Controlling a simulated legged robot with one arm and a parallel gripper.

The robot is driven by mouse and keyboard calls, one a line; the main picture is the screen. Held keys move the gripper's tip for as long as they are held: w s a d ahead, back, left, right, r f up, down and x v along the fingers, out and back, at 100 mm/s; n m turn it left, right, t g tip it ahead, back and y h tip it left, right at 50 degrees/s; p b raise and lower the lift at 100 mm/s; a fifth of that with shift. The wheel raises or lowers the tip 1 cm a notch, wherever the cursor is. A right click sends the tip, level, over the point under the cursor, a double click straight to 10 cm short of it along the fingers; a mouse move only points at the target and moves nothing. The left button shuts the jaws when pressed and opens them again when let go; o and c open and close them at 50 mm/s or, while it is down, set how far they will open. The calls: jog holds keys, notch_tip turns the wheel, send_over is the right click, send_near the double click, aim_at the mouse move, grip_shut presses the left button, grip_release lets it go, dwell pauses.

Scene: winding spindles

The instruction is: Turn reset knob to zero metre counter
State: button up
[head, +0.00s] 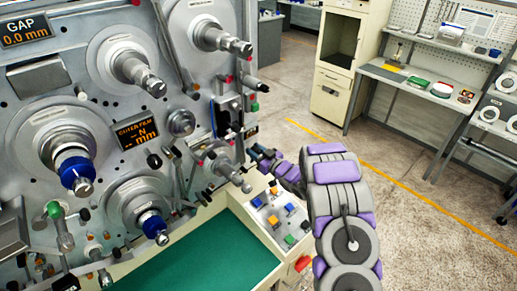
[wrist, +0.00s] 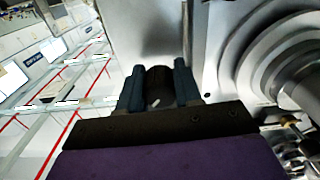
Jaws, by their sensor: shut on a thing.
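My gripper (head: 258,155) is at the right edge of the winding machine (head: 105,105), near the lower right spindle. In the wrist view, its two blue-grey fingers (wrist: 159,88) are shut on a dark rounded piece, which looks like the reset knob (wrist: 159,78). The fingers sit on either side of it, close to a grey machine face. In the head view the knob is hidden behind the gripper. A dark box (head: 228,114) is mounted above the gripper on the machine; I cannot read a metre count on it.
A sloped control panel (head: 279,216) with coloured buttons lies just below my gripper. A spindle (head: 222,165) with a round flange is close on its left. A green surface (head: 205,258) is below the machine. Open floor (head: 420,225) lies to the right, before a workbench (head: 408,82).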

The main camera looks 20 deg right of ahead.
jog(key=shift+r+m+p, duration=0.15)
jog(key=shift+m+p, duration=0.15)
jog(key=shift+p, duration=0.05)
jog(key=m+p, duration=0.4)
jog(key=p, duration=0.3)
jog(key=shift+r+m, duration=0.15)
jog(key=shift+m, duration=0.15)
jog(key=shift+f+m+p, duration=0.2)
jog(key=shift+m+p, duration=1.35)
jog(key=shift+m, duration=0.45)
jog(key=shift+f, duration=0.1)
